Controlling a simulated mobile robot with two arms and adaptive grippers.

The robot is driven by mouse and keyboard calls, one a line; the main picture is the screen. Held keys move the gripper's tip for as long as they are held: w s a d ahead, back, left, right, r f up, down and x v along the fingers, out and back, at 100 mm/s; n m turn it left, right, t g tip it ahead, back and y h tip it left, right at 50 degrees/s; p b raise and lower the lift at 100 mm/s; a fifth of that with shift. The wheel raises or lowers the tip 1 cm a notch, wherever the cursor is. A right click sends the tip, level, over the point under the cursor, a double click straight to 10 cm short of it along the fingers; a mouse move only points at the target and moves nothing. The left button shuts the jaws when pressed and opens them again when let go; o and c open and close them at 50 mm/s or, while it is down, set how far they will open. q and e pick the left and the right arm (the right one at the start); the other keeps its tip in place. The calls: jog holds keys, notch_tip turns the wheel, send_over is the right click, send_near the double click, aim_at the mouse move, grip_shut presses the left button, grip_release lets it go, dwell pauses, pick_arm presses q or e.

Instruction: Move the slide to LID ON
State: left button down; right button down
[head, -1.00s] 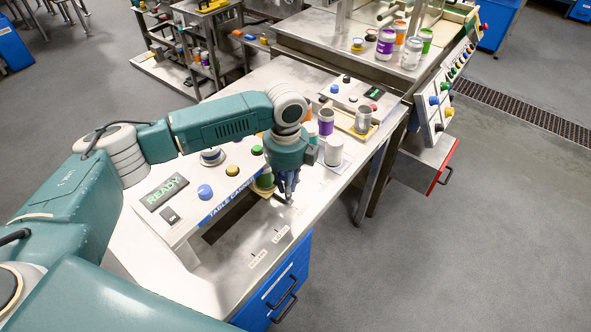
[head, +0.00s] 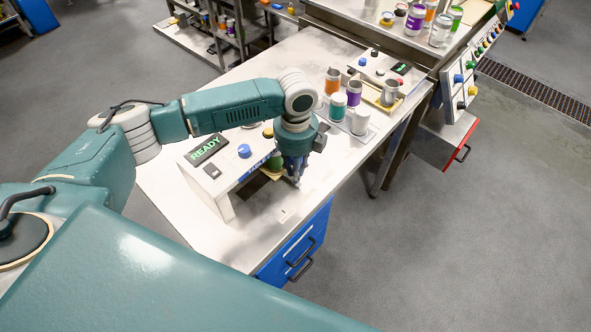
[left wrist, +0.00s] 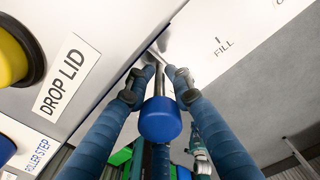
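The slide's handle shows in the left wrist view as a metal rod with a blue knob (left wrist: 160,120). My left gripper (left wrist: 159,72) straddles it, the knob between its fingers and the tips closed in on the rod. In the head view this gripper (head: 293,176) is low beside the front of the table canner (head: 222,200). A green can (head: 275,161) stands just left of the gripper, partly hidden by it. The "1 FILL" mark (left wrist: 221,45) is right of the rod in the wrist view. The LID ON mark is not readable. My right gripper is not in view.
The canner's display (head: 207,150) reads READY. A yellow button (left wrist: 12,58) is beside the DROP LID label (left wrist: 67,75). Several cans stand farther back, including a white one (head: 360,120) and an orange one (head: 333,80). Blue drawers (head: 295,250) are below the table edge.

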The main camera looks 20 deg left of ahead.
pick_arm(q)
jog(key=c, duration=1.8)
grip_release()
notch_tip(320, 180, up, 12)
jog(key=shift+r, duration=0.1)
